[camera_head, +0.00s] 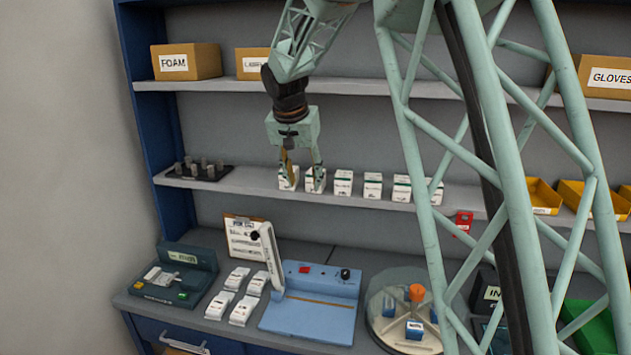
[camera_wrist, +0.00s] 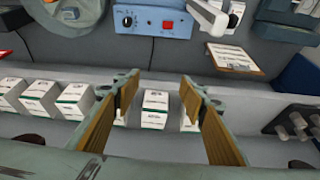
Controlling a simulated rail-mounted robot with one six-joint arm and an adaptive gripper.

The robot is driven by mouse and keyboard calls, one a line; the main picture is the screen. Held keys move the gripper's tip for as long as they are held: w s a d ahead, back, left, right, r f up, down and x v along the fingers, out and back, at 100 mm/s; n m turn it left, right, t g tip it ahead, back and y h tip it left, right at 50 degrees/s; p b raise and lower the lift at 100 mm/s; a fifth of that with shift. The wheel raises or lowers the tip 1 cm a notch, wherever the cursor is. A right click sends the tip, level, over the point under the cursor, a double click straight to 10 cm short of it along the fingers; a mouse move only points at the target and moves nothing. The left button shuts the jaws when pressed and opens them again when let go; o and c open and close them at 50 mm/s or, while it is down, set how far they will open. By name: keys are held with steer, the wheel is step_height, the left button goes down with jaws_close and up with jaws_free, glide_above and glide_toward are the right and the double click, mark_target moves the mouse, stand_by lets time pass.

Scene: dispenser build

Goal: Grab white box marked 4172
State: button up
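Several white boxes with green trim stand in a row on the middle shelf. In the head view, the leftmost box (camera_head: 288,182) and the second box (camera_head: 315,183) are at my gripper's fingertips. The number 4172 cannot be read on any box. My gripper (camera_head: 303,170) is open and points down at the shelf. In the wrist view, one white box (camera_wrist: 155,109) shows between the spread fingers of my gripper (camera_wrist: 165,120), with space on both sides. Another white box (camera_wrist: 188,117) is partly hidden by the right finger. More boxes (camera_wrist: 74,100) stand left of the left finger.
A dark rack with grey pegs (camera_head: 200,170) stands left of the boxes on the shelf (camera_head: 240,183). Cardboard boxes (camera_head: 185,62) sit on the shelf above. The bench below holds a blue device (camera_head: 312,318), white packs (camera_head: 243,308) and a round tray (camera_head: 385,335).

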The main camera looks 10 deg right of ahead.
steer(key=shift+w+d+p, duration=0.4)
steer(key=shift+w+d, duration=0.45)
steer(key=shift+w, duration=0.8)
steer(key=shift+w+d+p, duration=0.35)
steer(key=shift+w+d, duration=0.5)
steer(key=shift+w, duration=0.85)
steer(key=shift+w+d+p, duration=0.4)
steer(key=shift+w+d, duration=0.45)
steer(key=shift+w, duration=0.8)
steer(key=shift+w+d, duration=0.1)
steer(key=shift+w, duration=0.05)
steer(key=shift+w+d, duration=0.1)
steer(key=shift+w, duration=0.15)
steer(key=shift+p+x, duration=0.4)
steer(key=shift+x, duration=2.1)
steer(key=shift+c, duration=0.6)
steer(key=c, duration=0.6)
steer(key=shift+s+r, duration=0.1)
steer(key=shift+r, duration=0.05)
